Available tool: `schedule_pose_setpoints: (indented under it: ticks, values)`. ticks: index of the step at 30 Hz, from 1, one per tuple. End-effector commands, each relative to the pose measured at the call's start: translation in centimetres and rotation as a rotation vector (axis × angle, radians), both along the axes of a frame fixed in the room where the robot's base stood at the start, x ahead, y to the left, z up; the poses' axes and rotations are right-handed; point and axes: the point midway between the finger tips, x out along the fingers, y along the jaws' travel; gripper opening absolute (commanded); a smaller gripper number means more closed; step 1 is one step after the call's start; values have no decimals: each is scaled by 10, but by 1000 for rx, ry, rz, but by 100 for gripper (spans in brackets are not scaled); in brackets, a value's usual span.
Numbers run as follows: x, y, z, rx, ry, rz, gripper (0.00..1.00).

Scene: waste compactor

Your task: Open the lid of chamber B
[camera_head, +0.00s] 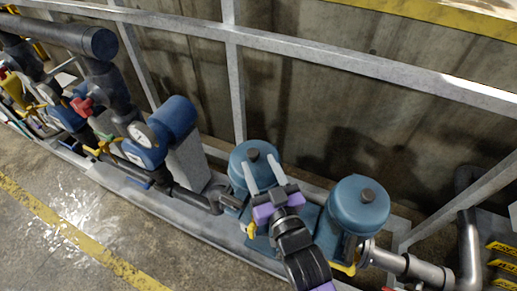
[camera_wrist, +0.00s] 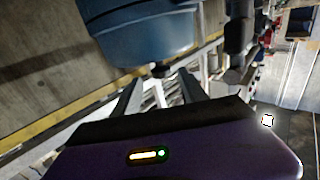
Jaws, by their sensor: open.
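Two blue round chambers with domed lids and dark top knobs stand side by side in the head view, the left chamber (camera_head: 240,158) and the right chamber (camera_head: 360,207). No letter can be read on either, so I cannot tell which is chamber B. My gripper (camera_head: 262,166) is open, its two pale fingers overlapping the left lid in the picture. I cannot see contact, and nothing shows between the fingers. The gripper hides part of the left chamber. In the wrist view, a blue chamber (camera_wrist: 140,32) fills the top, beyond the open fingers.
Yellow handles sit low by the left chamber (camera_head: 250,230) and right chamber (camera_head: 343,268). A grey railing (camera_head: 300,53) runs behind, before a concrete wall. Pipes with a blue gauge unit (camera_head: 146,143) stand at left, and a grey pipe (camera_head: 415,270) at right. Floor at lower left is clear.

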Motion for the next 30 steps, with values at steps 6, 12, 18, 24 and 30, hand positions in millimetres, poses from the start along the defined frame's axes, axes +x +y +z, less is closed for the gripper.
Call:
schedule_pose_setpoints:
  ticks: [6,12,18,24,30]
  values:
    - [30,15,0,2,-1,1,50]
    - [44,21,1,1,-2,0,50]
    - [46,22,0,0,0,1,50]
    - [46,22,0,0,-1,1,35]
    - [46,22,0,0,-1,1,0]
